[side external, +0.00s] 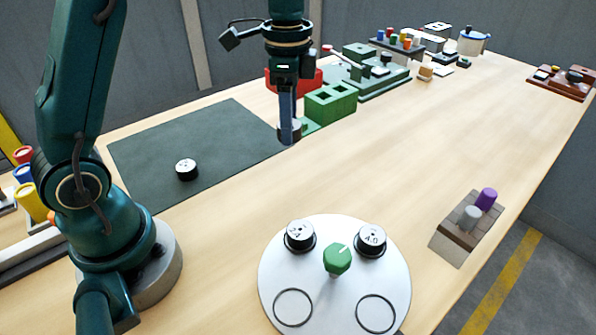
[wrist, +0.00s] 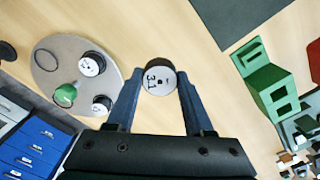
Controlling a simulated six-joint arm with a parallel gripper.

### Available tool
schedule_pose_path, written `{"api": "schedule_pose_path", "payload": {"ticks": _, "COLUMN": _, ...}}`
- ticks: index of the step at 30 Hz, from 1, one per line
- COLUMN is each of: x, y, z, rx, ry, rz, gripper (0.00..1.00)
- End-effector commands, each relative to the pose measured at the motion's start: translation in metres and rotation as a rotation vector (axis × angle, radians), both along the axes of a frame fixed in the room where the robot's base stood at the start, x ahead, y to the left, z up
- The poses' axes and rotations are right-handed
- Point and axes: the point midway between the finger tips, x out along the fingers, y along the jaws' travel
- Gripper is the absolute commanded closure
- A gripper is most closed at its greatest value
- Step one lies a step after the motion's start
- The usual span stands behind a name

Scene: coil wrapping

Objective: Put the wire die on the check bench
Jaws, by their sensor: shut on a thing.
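My gripper (side external: 287,125) is shut on a wire die (wrist: 159,80), a short black cylinder with a white marked top. In the wrist view the die sits between the two blue fingertips (wrist: 157,92). In the side view the fingers are near the right edge of the dark mat and left of the green block, apparently above the table; the held die is mostly hidden there. Another white-topped die (side external: 186,168) rests on the dark mat (side external: 150,150). I cannot tell which surface is the check bench.
A round white plate (side external: 335,292) carries two dies (side external: 300,235) (side external: 370,241), a green knob (side external: 337,259) and two empty ring marks. A green block with square openings (side external: 330,102) stands beside the gripper. A small peg block (side external: 466,228) is at right. The table's middle is clear.

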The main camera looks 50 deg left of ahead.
Motion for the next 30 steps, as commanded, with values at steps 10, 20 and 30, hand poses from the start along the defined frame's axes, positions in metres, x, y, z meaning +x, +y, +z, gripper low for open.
{"api": "schedule_pose_path", "payload": {"ticks": 10, "x": -0.038, "y": 0.131, "z": -0.003, "rx": 0.001, "ry": 0.002, "rz": 0.263, "gripper": 1.0}}
{"api": "schedule_pose_path", "payload": {"ticks": 20, "x": -0.1, "y": 0.208, "z": -0.003, "rx": -0.003, "ry": 0.005, "rz": 0.57, "gripper": 1.0}}
{"api": "schedule_pose_path", "payload": {"ticks": 30, "x": -0.102, "y": 0.216, "z": -0.012, "rx": -0.001, "ry": 0.004, "rz": 0.652, "gripper": 1.0}}
